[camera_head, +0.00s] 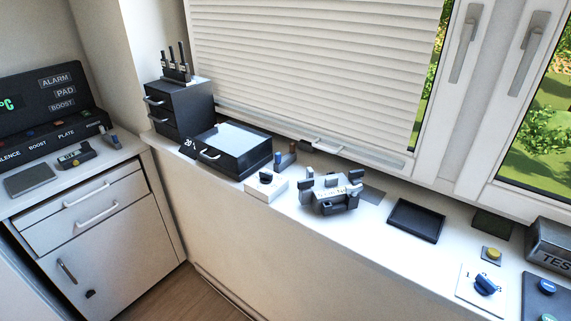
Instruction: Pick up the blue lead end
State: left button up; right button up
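A small dark upright piece with a blue upper part (278,159) stands on the sill, just right of the black drawer box. It looks like the blue lead end, but it is too small to be sure. A similar piece with a brown upper part (292,148) stands close behind it to the right. Neither of my grippers shows in the head view.
A black drawer box (252,160) stands to the left and a white switch block (266,187) in front. A grey device with several upright parts (331,194) stands to the right.

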aim_at(277, 156)
jog(key=u, duration=1.8)
jog(key=i, duration=1.9)
jog(key=z, duration=4.05)
jog(key=i, duration=0.25)
jog(key=u, duration=0.05)
